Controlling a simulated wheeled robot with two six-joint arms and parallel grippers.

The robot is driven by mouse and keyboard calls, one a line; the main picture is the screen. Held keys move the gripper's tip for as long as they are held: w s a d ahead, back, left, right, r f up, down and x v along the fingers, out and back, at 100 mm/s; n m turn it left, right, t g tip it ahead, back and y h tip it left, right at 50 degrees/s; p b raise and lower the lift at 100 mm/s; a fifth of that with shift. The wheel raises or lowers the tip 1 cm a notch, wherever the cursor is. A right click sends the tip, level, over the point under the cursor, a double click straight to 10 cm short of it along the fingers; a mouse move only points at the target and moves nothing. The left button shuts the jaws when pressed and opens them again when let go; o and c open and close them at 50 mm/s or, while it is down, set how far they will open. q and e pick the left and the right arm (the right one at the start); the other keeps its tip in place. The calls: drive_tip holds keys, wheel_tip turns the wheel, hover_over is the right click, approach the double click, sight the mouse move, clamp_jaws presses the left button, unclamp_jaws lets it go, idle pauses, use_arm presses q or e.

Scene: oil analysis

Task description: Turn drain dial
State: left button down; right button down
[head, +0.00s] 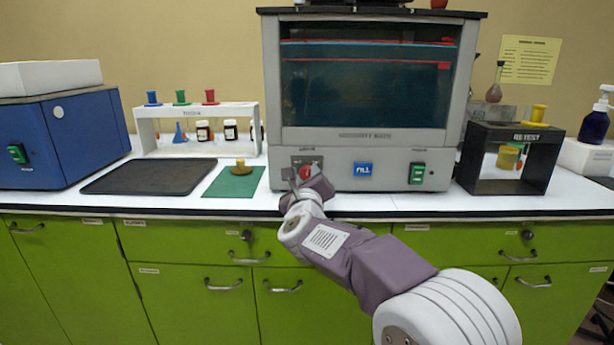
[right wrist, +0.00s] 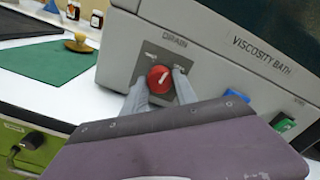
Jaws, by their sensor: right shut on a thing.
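The red drain dial (right wrist: 160,79) sits on a grey plate under the word DRAIN, on the front of the viscosity bath (head: 340,165). It has a white pointer mark, tilted in the right wrist view. In the head view the dial (head: 305,173) is partly covered by my right gripper (head: 300,178). In the right wrist view my right gripper (right wrist: 158,85) has one finger on each side of the dial and is shut on it. My left gripper is in neither view.
Right of the dial are a blue FILL button (head: 363,169) and a green switch (head: 416,173). A green mat (head: 225,185) with a brass-coloured piece (head: 241,167) lies left of the bath. A black tray (head: 150,177) is further left. A black RETEST stand (head: 543,150) is at the right.

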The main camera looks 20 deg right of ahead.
drive_tip(key=n+p, duration=0.2)
drive_tip(key=n, duration=0.3)
drive_tip(key=shift+r+n, duration=0.1)
drive_tip(key=shift+n, duration=0.2)
drive_tip(key=n+p, duration=0.2)
drive_tip(key=n, duration=0.2)
drive_tip(key=shift+n, duration=0.7)
drive_tip(key=c, duration=1)
unclamp_jaws()
